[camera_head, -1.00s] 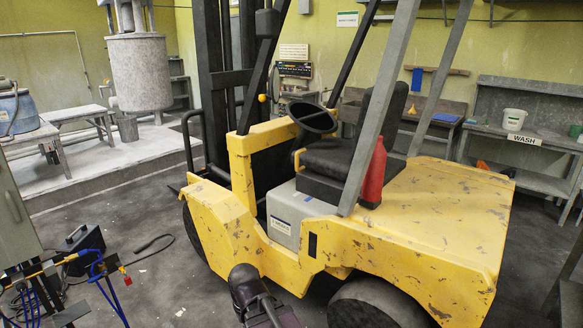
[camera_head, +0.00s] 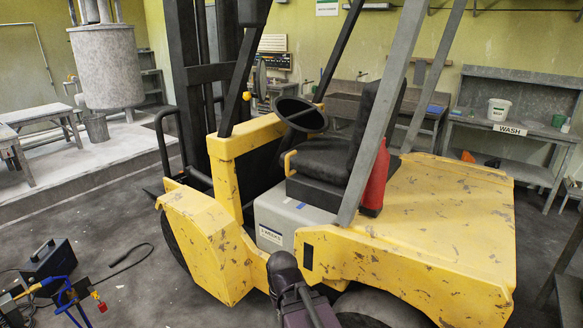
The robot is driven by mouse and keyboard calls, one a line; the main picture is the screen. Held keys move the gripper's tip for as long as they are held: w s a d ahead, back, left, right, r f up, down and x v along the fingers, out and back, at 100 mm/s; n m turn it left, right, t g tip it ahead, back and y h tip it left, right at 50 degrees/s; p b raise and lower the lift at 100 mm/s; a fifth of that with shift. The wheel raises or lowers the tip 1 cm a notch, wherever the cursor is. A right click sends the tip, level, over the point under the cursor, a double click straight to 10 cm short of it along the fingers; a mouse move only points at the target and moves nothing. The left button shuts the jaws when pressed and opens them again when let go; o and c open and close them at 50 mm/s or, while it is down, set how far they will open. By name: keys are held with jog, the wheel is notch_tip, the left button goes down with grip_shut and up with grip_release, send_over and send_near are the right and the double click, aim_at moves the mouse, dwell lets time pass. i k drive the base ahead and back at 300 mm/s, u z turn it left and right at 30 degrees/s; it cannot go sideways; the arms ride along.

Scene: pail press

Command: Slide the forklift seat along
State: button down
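The forklift seat is black, with a flat cushion (camera_head: 325,155) and an upright backrest (camera_head: 374,125). It sits on a dark base above a grey labelled box (camera_head: 285,216) in the yellow forklift (camera_head: 430,235). The steering wheel (camera_head: 300,113) stands just left of the seat, and a yellow lever or armrest (camera_head: 289,162) shows at the cushion's near left edge. A slanted grey post crosses in front of the backrest. Part of my dark arm rises at the bottom middle, in front of the forklift's side. My gripper's fingers do not show.
A red bottle-shaped cylinder (camera_head: 375,180) stands behind the seat, beside the post. A black box (camera_head: 49,266) and cables lie on the floor at lower left. A bench with a white bucket (camera_head: 498,109) and a WASH sign (camera_head: 510,129) stands at right. Floor left of the forklift is mostly clear.

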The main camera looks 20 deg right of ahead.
aim_at(330, 159)
jog(key=z, duration=0.05)
jog(key=i, duration=1.15)
jog(key=u, duration=0.5)
